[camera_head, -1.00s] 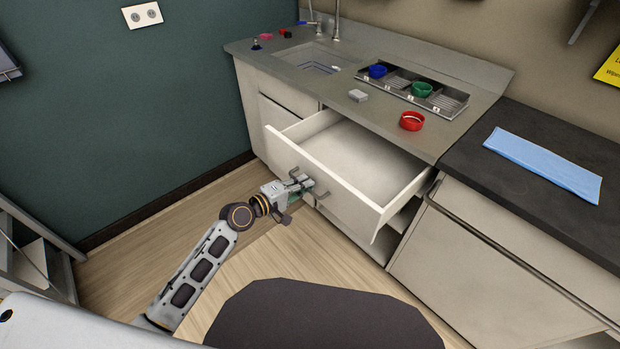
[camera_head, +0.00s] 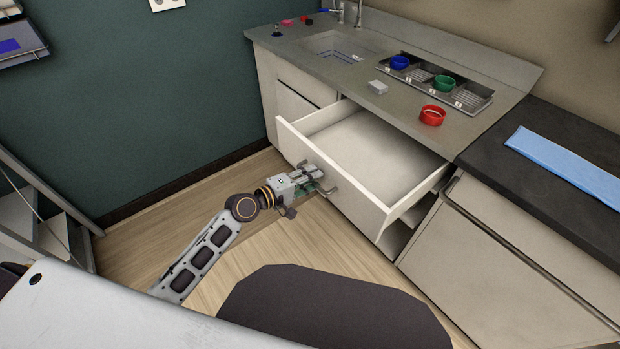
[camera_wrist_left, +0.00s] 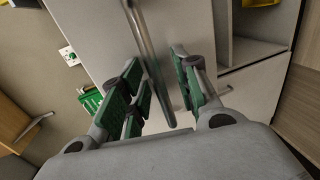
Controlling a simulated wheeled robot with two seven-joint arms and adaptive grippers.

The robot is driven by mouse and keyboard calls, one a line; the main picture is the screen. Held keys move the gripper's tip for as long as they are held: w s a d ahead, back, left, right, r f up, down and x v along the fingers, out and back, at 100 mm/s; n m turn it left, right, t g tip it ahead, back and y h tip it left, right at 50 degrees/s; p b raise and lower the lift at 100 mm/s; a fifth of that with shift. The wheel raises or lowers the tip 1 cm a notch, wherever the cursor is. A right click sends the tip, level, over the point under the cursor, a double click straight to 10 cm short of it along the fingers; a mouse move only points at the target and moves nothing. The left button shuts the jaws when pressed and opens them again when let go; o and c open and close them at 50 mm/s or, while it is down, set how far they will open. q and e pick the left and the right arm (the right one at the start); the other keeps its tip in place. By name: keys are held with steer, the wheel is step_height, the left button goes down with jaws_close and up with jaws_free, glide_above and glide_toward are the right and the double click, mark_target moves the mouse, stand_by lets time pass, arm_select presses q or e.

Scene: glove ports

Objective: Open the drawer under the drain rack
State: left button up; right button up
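The drawer (camera_head: 335,195) under the drain rack (camera_head: 466,98) stands well out from the cabinet, and its empty-looking inside (camera_head: 375,150) shows. The rack is a metal tray with compartments set in the counter. My left gripper (camera_head: 316,180) is at the drawer front, by its bar handle (camera_head: 333,190). In the left wrist view the handle (camera_wrist_left: 147,50) runs between the green-padded fingers of my left gripper (camera_wrist_left: 160,82). The fingers are apart, with gaps beside the bar. My right gripper is not in view.
A blue ring (camera_head: 399,62) and a green ring (camera_head: 445,83) are in the rack. A red ring (camera_head: 432,115) and a white block (camera_head: 378,87) lie on the counter near the drawer. A dark counter with a blue cloth (camera_head: 565,162) is at right. Wood floor (camera_head: 185,215) lies open at left.

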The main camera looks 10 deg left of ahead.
arm_select(q)
steer(key=v, duration=1.2)
stand_by(1.0)
steer(key=shift+f, duration=0.1)
stand_by(0.5)
